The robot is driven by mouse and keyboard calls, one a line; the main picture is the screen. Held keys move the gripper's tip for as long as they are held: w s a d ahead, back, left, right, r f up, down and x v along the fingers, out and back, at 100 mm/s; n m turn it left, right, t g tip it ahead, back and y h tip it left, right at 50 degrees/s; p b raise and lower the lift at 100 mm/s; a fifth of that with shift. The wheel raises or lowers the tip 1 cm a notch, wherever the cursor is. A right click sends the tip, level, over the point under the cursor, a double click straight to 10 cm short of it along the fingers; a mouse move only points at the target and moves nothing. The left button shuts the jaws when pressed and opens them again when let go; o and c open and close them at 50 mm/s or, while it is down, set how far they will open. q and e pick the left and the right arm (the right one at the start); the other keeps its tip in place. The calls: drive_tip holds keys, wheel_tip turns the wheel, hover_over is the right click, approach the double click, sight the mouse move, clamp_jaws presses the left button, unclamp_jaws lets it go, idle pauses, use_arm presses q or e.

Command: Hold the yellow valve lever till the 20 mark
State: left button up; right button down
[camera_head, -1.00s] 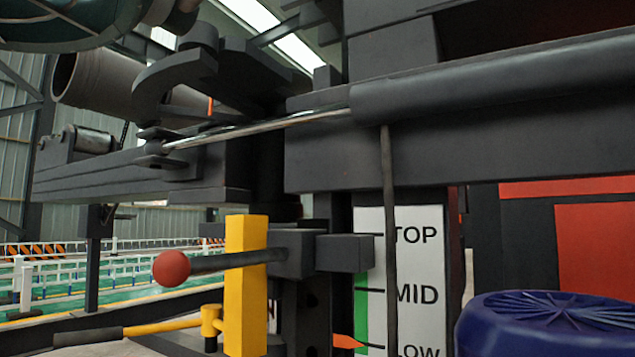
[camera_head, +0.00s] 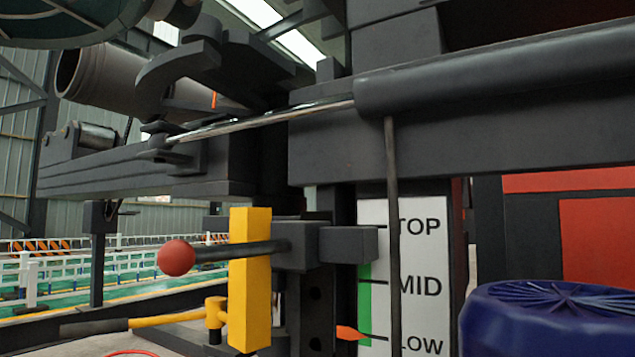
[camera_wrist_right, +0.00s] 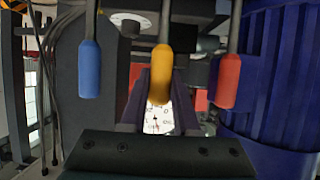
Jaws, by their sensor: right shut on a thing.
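In the right wrist view the yellow valve lever (camera_wrist_right: 161,72) hangs down in the middle, with a rounded yellow grip. My right gripper (camera_wrist_right: 159,100) comes up from below, one finger on each side of the grip, and is shut on it. A white round gauge (camera_wrist_right: 157,119) shows behind, between the fingers. The fingers and grip cover part of its face, and its numbers are too small to read. My left gripper is in neither view.
A blue lever (camera_wrist_right: 90,68) hangs left of the yellow one and a red lever (camera_wrist_right: 228,80) right. A blue ribbed drum (camera_wrist_right: 275,70) stands close at right. In the head view an orange pointer (camera_head: 348,333) sits near LOW on a white scale (camera_head: 425,255).

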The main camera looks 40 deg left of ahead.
drive_tip(key=shift+s, duration=0.1)
drive_tip(key=shift+s+f+t+b, duration=0.2)
drive_tip(key=shift+s+t+b, duration=0.1)
drive_tip(key=shift+t+b, duration=0.15)
drive_tip(key=shift+s, duration=0.15)
drive_tip(key=shift+r, duration=0.2)
